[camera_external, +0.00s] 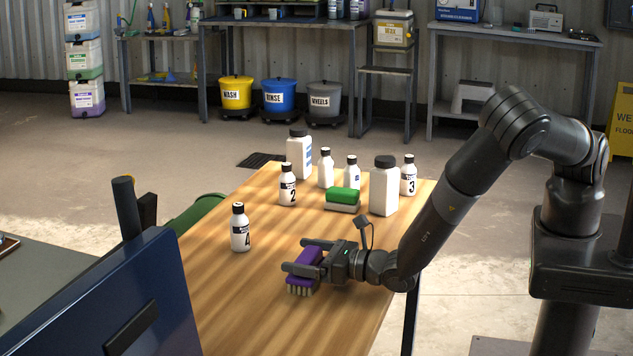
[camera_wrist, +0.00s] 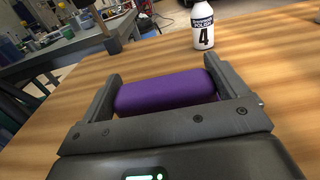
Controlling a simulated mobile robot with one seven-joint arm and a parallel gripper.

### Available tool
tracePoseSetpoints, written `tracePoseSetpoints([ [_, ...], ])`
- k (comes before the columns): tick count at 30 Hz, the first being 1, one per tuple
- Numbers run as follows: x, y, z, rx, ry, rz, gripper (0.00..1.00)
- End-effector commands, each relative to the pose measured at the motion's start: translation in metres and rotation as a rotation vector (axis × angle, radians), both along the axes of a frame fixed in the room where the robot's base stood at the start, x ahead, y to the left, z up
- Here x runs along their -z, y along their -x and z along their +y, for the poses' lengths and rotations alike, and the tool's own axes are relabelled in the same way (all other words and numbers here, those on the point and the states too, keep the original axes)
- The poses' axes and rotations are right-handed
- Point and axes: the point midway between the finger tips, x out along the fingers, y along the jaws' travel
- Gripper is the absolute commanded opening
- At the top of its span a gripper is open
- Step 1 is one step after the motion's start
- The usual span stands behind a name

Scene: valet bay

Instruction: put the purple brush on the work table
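The purple brush (camera_external: 304,262) is at the near part of the wooden work table (camera_external: 235,306), with its grey bristles facing down. My gripper (camera_external: 293,254) reaches in from the right, with one finger at each end of the brush. In the wrist view, my gripper (camera_wrist: 163,68) has the purple brush body (camera_wrist: 165,92) between its fingers, which appear to touch both ends, so it looks shut on the brush. The bristles are at or very near the tabletop; I cannot tell whether they touch it. The wrist view hides the bristles.
The bottle marked 4 (camera_external: 240,228) stands left of the brush; it also shows in the wrist view (camera_wrist: 203,26). Several white bottles and a green-topped sponge or block (camera_external: 343,198) stand farther back. The table's near left part is clear. A dark blue panel (camera_external: 150,295) stands at front left.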

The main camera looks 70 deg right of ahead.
Motion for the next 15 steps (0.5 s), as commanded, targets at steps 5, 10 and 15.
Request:
tracePoseSetpoints([
  [5, 0.0, 0.0002, 0.0, 0.0, 0.0, 0.0, 0.7],
  [10, -0.0002, 0.0001, 0.0, 0.0, 0.0, 0.0, 0.62],
  [15, -0.0015, 0.0001, 0.0001, 0.0, -0.001, 0.0, 0.62],
])
